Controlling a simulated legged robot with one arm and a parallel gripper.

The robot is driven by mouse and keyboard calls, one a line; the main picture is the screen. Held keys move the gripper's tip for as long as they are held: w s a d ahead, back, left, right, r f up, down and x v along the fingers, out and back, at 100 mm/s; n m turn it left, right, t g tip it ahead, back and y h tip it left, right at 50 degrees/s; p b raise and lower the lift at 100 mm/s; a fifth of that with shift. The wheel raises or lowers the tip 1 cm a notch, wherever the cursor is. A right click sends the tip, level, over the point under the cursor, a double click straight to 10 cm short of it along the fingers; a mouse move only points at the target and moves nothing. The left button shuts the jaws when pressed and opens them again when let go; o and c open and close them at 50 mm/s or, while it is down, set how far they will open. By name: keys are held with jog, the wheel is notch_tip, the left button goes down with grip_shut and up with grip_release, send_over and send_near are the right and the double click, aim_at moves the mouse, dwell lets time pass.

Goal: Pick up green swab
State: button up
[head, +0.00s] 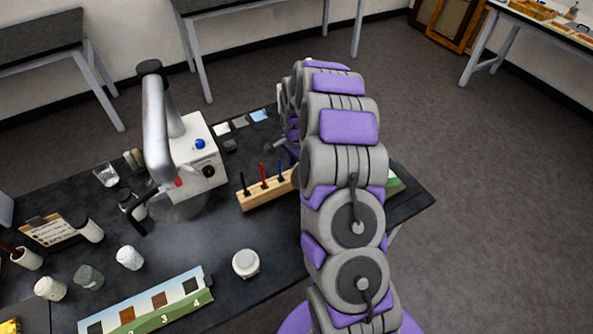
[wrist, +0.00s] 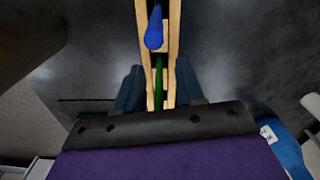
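In the wrist view, the green swab (wrist: 159,78) stands in a slot of the light wooden rack (wrist: 173,40). My gripper (wrist: 158,72) is open, with one dark finger on each side of the rack and the green swab between them. I see no contact with the swab. A blue swab (wrist: 155,28) stands just beyond the green one. In the head view, the rack (head: 258,200) holds black, red (head: 263,175) and blue (head: 281,170) swabs. My arm hides the rack's right end and the green swab there.
A white microscope-like device (head: 199,150) stands left of the rack. A round white jar (head: 246,263) and a numbered colour card (head: 150,308) lie nearer on the black table (head: 225,295). Several small jars stand at the left.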

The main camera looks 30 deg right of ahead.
jog(key=shift+r, duration=0.1)
jog(key=shift+c, duration=0.3)
grip_shut()
jog(key=shift+r, duration=0.15)
